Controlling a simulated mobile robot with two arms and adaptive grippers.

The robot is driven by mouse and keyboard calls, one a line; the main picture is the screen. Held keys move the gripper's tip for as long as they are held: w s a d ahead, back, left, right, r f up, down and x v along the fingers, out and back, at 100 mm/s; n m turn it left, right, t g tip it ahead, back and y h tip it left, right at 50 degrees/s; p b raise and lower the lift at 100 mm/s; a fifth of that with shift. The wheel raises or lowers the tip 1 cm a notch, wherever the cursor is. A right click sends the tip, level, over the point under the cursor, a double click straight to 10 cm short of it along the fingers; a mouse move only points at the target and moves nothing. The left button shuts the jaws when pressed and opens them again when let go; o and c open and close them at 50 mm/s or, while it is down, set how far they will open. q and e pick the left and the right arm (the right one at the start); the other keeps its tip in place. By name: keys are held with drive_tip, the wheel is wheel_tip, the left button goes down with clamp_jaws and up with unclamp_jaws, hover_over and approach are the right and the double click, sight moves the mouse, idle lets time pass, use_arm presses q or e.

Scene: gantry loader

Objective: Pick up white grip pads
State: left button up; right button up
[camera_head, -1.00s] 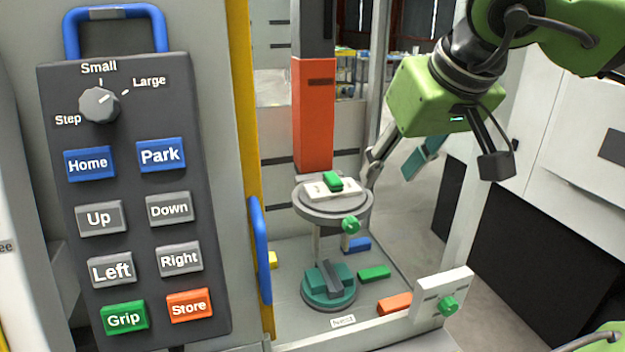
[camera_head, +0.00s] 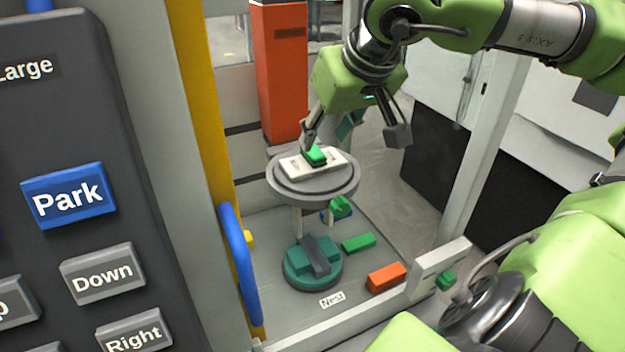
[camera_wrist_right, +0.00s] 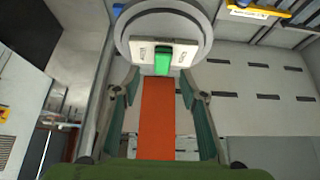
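A white pad plate (camera_head: 298,166) with a green block (camera_head: 316,155) on it lies on a round grey disc (camera_head: 313,197). My right gripper (camera_head: 352,139) is open and empty, its body above and right of the disc. One finger is close to the green block in the head view; I cannot tell whether they touch. In the right wrist view, the white plate (camera_wrist_right: 146,51) and green block (camera_wrist_right: 163,60) lie beyond the spread fingers of the right gripper (camera_wrist_right: 158,97). My left gripper is out of view.
An orange column (camera_head: 280,75) stands behind the disc. Below are a teal round piece (camera_head: 312,272), a green block (camera_head: 358,243), an orange block (camera_head: 386,277) and a white plate (camera_head: 436,262) with a green knob. A button panel (camera_head: 110,235) and blue handle (camera_head: 240,265) stand left.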

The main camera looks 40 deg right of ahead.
sight(314, 151)
drive_tip(key=shift+w+f, duration=0.3)
drive_tip(key=shift+f, duration=0.1)
drive_tip(key=p+x, duration=0.1)
drive_tip(key=x, duration=0.3)
drive_tip(key=shift+w+a+f+p, duration=0.1)
drive_tip(key=shift+w+f+p, duration=0.1)
drive_tip(key=shift+w+p, duration=0.15)
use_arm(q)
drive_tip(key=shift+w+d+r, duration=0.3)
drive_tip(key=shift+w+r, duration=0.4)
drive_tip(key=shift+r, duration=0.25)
use_arm(e)
drive_tip(key=shift+s, duration=0.1)
drive_tip(key=c, duration=0.4)
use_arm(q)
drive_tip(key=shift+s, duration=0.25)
use_arm(e)
drive_tip(key=shift+r, duration=0.1)
clamp_jaws()
